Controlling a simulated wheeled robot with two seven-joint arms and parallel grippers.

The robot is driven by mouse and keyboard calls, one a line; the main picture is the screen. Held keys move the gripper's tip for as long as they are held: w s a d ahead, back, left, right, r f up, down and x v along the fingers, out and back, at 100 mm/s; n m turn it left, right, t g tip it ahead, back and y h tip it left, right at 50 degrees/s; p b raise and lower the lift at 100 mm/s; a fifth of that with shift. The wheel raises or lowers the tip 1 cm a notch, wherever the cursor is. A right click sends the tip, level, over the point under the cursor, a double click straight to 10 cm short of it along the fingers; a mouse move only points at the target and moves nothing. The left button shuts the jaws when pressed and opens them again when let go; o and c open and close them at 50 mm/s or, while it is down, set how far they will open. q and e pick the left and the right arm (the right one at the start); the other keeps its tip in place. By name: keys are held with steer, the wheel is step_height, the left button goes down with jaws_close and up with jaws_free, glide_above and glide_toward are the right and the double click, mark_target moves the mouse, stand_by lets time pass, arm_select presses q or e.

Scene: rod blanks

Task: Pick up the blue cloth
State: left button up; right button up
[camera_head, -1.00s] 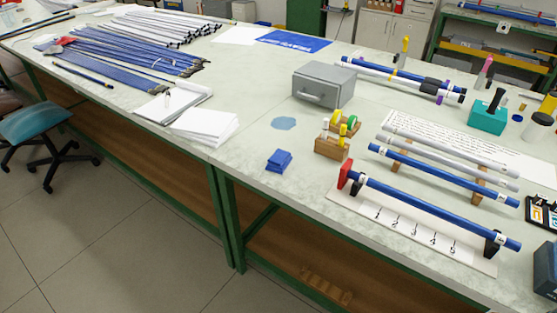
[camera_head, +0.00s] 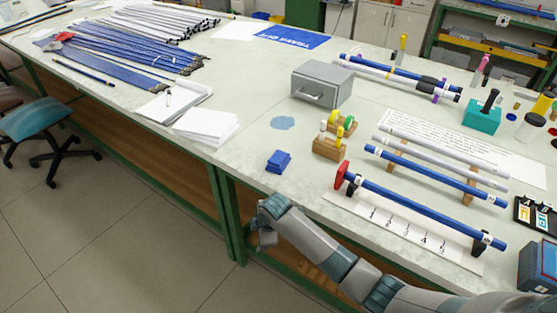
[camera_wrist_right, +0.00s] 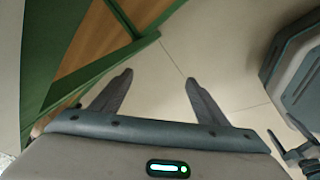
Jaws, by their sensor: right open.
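The blue cloth (camera_head: 278,161) is a small folded stack lying on the pale worktop (camera_head: 240,165) near its front edge, left of the red-ended blue rod. My right gripper (camera_head: 264,243) is in front of the table edge, below the cloth in the picture and apart from it. In the right wrist view my right gripper (camera_wrist_right: 159,77) has its two fingers spread with nothing between them. The cloth does not show in that view.
A rod rack with a red end stop (camera_head: 342,174) and a wooden block with coloured rolls (camera_head: 330,147) stand right of the cloth. White papers (camera_head: 206,125) lie to its left. A grey box (camera_head: 322,84) stands behind. The green table frame (camera_wrist_right: 100,68) is close to my right gripper.

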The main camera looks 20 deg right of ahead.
mark_target(276, 159)
arm_select(q)
steer(key=s+a+f+g+p, duration=0.1)
steer(key=s+a+p, duration=0.1)
steer(key=s, duration=0.7)
steer(key=shift+s+a+f+p, duration=0.15)
steer(key=shift+a+f+p, duration=0.15)
steer(key=shift+p, duration=0.25)
arm_select(e)
steer(key=w+d+r+n+h, duration=0.1)
steer(key=w+r+n, duration=0.2)
steer(key=r, duration=0.8)
steer(key=w+d+r+n+h, duration=0.2)
steer(key=r+n, duration=0.2)
steer(key=r, duration=0.8)
steer(key=w+d+r+n+h, duration=0.1)
steer(key=w+d+r+n, duration=0.1)
steer(key=r, duration=0.9)
steer(key=shift+w+d+r+n+g+h, duration=0.15)
steer(key=shift+w+r+n+g+h, duration=0.2)
steer(key=shift+w+n, duration=0.6)
arm_select(q)
steer(key=shift+s, duration=0.1)
arm_select(e)
steer(key=shift+s+f, duration=0.1)
